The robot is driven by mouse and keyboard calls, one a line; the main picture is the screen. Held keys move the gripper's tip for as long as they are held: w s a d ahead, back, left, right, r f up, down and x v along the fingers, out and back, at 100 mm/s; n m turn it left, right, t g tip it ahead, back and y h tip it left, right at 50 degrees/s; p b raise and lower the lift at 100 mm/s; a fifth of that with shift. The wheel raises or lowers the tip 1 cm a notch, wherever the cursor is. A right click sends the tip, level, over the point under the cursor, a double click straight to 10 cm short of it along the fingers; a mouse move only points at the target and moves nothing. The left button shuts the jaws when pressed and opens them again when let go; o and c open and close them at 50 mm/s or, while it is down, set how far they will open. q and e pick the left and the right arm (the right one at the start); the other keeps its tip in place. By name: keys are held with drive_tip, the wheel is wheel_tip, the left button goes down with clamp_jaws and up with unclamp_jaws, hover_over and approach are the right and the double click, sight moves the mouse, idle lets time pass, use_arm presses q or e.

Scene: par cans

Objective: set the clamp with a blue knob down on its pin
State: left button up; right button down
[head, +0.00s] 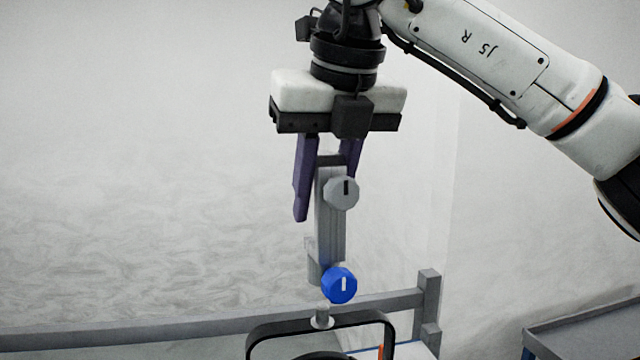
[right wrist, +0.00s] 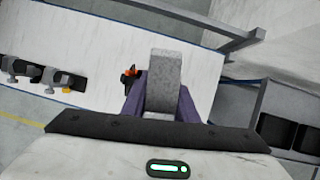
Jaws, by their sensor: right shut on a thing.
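The clamp (head: 328,225) is a grey upright bar with a grey knob (head: 341,192) near its top and a blue knob (head: 340,285) at its lower end. My right gripper (head: 328,190) has purple fingers and is shut on the upper part of the clamp. The clamp's grey body also shows between the fingers in the right wrist view (right wrist: 163,85). A short grey pin (head: 322,317) stands on top of a black yoke (head: 265,326). The clamp hangs just above the pin, seemingly with a small gap. My left gripper is not in view.
A grey rail (head: 200,325) with a post (head: 428,300) runs behind the yoke. A grey-edged tray or cart (head: 590,325) is at the right, with dark compartments in the right wrist view (right wrist: 280,130). Dark fixtures (right wrist: 65,80) sit on the white table (right wrist: 100,45) at left.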

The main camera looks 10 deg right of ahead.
drive_tip(key=shift+f, duration=1.25)
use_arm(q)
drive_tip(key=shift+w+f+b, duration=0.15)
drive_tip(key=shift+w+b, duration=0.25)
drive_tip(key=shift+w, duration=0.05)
use_arm(e)
drive_tip(key=shift+f, duration=0.4)
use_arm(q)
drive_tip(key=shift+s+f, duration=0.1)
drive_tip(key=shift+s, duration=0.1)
use_arm(e)
drive_tip(key=shift+w, duration=0.15)
